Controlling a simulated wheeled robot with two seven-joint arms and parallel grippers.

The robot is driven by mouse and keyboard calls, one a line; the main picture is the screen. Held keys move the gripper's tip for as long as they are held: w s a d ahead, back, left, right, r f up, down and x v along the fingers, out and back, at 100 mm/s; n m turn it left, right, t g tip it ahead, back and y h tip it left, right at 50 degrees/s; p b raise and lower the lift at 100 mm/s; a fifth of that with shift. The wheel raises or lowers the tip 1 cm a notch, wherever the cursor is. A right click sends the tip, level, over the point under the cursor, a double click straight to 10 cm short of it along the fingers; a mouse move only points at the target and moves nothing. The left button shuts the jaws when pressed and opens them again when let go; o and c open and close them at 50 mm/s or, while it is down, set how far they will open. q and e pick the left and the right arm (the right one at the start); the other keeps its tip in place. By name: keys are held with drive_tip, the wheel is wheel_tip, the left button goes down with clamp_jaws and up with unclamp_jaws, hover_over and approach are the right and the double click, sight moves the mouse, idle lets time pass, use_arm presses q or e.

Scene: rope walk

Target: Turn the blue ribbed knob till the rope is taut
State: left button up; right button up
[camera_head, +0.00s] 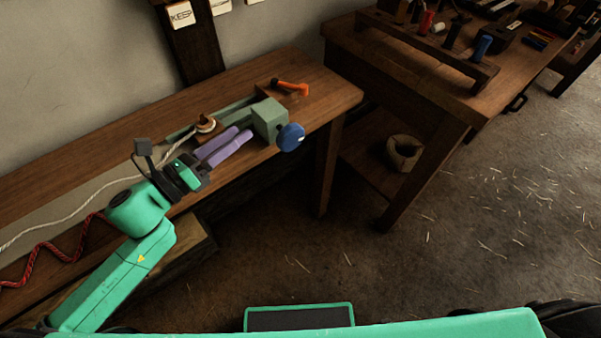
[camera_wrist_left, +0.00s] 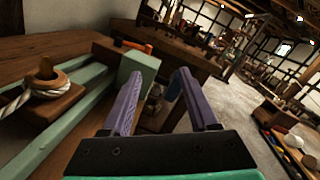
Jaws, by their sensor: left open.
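The blue ribbed knob (camera_head: 291,137) sticks out from the front-right side of a green block (camera_head: 270,119) on the bench. In the left wrist view a small blue part of the knob (camera_wrist_left: 174,88) shows beside the right finger, which hides the rest. The pale rope (camera_head: 75,210) loops round a wooden peg (camera_head: 206,122) and runs left along the bench in a loose curve. The peg also shows in the left wrist view (camera_wrist_left: 45,72). My left gripper (camera_head: 243,135) is open, its purple fingers empty, just left of the block and knob. My right gripper is not in view.
An orange-handled tool (camera_head: 291,88) lies behind the block on the wooden bench (camera_head: 335,92). A red cord (camera_head: 60,250) lies at left. A second table (camera_head: 430,85) with tools stands at right, a rope coil (camera_head: 404,152) on its shelf. The floor between is open.

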sight(301, 129)
use_arm(q)
wheel_tip(301, 129, down, 4)
drive_tip(key=s+d+m+g+h+b, duration=0.1)
drive_tip(key=s+d+m+g+b, duration=0.15)
drive_tip(key=m, duration=0.45)
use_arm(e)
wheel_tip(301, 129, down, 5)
use_arm(q)
drive_tip(key=p+x, duration=0.1)
drive_tip(key=x, duration=0.3)
drive_tip(key=p+x, duration=0.2)
drive_tip(key=x, duration=0.3)
drive_tip(key=p+x, duration=0.2)
drive_tip(key=x, duration=0.2)
drive_tip(key=shift+d+r, duration=0.2)
drive_tip(key=shift+r, duration=0.2)
drive_tip(key=shift+w+d+f, duration=0.1)
drive_tip(key=shift+w+d, duration=0.15)
drive_tip(key=shift+d, duration=0.05)
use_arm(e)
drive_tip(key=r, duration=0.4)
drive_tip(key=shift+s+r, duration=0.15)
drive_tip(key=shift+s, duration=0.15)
use_arm(q)
drive_tip(key=shift+c, duration=0.3)
clamp_jaws()
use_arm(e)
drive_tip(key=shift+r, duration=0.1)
